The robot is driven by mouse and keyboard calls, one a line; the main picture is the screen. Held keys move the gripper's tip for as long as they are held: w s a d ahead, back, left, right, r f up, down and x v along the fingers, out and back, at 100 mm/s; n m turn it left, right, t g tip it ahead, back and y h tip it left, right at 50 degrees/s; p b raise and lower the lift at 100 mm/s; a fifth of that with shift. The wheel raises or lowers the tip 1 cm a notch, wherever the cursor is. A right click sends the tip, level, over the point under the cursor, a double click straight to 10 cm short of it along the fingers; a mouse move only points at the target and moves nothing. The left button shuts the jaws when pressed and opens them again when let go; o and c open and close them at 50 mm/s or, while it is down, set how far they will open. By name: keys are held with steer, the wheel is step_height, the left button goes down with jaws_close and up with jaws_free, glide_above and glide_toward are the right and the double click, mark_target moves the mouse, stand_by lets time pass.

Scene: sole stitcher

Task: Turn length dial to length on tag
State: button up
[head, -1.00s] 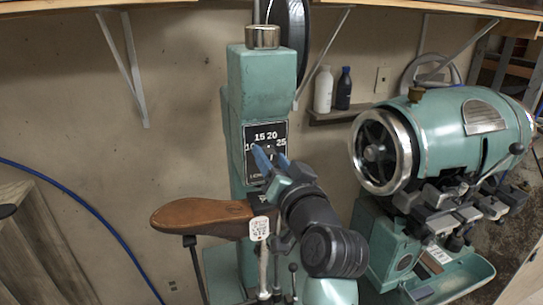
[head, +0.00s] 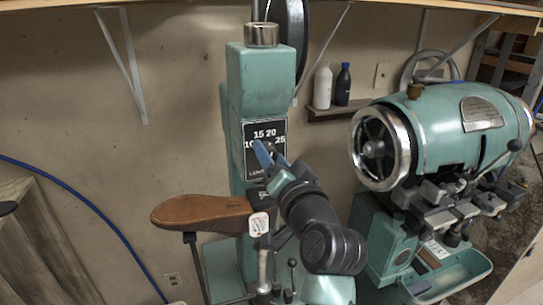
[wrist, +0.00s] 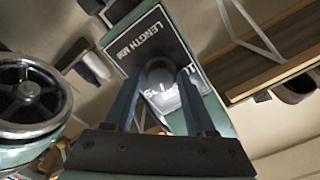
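The length dial plate (head: 265,133) is black with white numbers 10, 15, 20 and 25, on the front of the green machine column. The wrist view shows the plate (wrist: 150,35) with "LENGTH MM" and a round grey dial knob (wrist: 159,76). My gripper (head: 269,155) is in front of the plate's lower part and hides the knob in the head view. In the wrist view its two blue fingers (wrist: 160,88) are apart, with the knob between their tips; contact is unclear. A white tag (head: 259,224) hangs below the brown sole (head: 200,212); its print is unreadable.
The brown sole sticks out left of the column, below my gripper. A green machine with a chrome handwheel (head: 381,149) stands close on the right. Bottles (head: 322,87) stand on a small wall shelf (head: 338,112). The wall area left of the column is clear.

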steer(key=o, duration=0.3)
steer(key=b+v, duration=0.5)
steer(key=v, duration=0.8)
steer(key=s+a+r+n+t+h, duration=0.1)
steer(key=s+r+t+h, duration=0.1)
steer(key=r, duration=0.5)
steer(key=s+a+r+n+t+h, duration=0.1)
steer(key=s+a+r+n+t, duration=0.1)
steer(key=s+r+t, duration=0.2)
steer(key=s+a+r+n+t+h+b, duration=0.1)
steer(key=s+r+t, duration=0.3)
steer(key=r, duration=0.8)
steer(key=shift+s+a+h, duration=0.15)
steer(key=shift+s+h, duration=0.65)
steer(key=shift+s, duration=0.2)
